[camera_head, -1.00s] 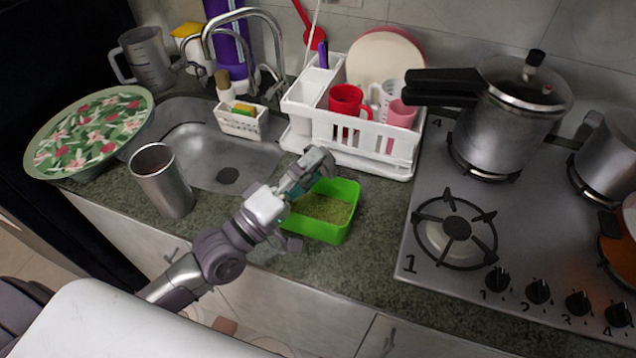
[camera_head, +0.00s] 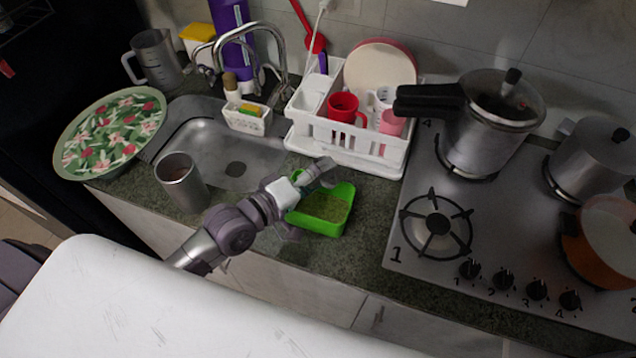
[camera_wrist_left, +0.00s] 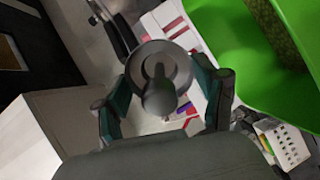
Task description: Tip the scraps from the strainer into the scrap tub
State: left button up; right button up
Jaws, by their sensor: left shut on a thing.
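The scrap tub (camera_head: 335,222) is a bright green open box on the counter in front of the dish rack, with a brownish-green layer inside. My left gripper (camera_head: 318,174) is over the tub's back left side. In the left wrist view it is shut on a grey round piece with a central knob, which looks like the strainer (camera_wrist_left: 148,62). The green tub (camera_wrist_left: 230,55) fills the upper right there. In the head view the strainer is mostly hidden or too small to make out. I cannot see whether scraps are on it. My right gripper is out of view.
The white dish rack (camera_head: 350,150) stands close behind the tub, with a red mug (camera_head: 344,106). A steel cup (camera_head: 182,184) stands left, in front of the sink (camera_head: 206,148). The stove (camera_head: 410,250) is to the right. Some counter is clear right of the tub.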

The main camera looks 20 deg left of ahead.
pick_arm(q)
jog(key=shift+w+d+r+g+y+p, duration=0.3)
jog(key=shift+w+g+y+p, duration=0.35)
jog(key=shift+p, duration=1.4)
jog(key=shift+w+d+r+g+y+p, duration=0.25)
jog(key=shift+g+p, duration=0.6)
jog(key=shift+p, duration=1.15)
jog(key=shift+w+d+f+g+b, duration=0.1)
jog(key=shift+w+f+g+b, duration=0.15)
jog(key=shift+f+b, duration=0.25)
jog(key=shift+w+d+f+g+y, duration=0.15)
jog(key=shift+w+g+y, duration=0.1)
jog(key=shift+g+y, duration=0.3)
jog(key=shift+w+d+r+g+y, duration=0.1)
jog(key=shift+w+d+g+y, duration=0.1)
jog(key=shift+g+y, duration=0.3)
jog(key=w+d+f+g+y, duration=0.3)
jog(key=w+d+g+y, duration=0.15)
jog(key=w+g, duration=0.35)
notch_tip(320, 180, up, 5)
jog(key=shift+s+a+r, duration=0.15)
jog(key=shift+r, duration=0.05)
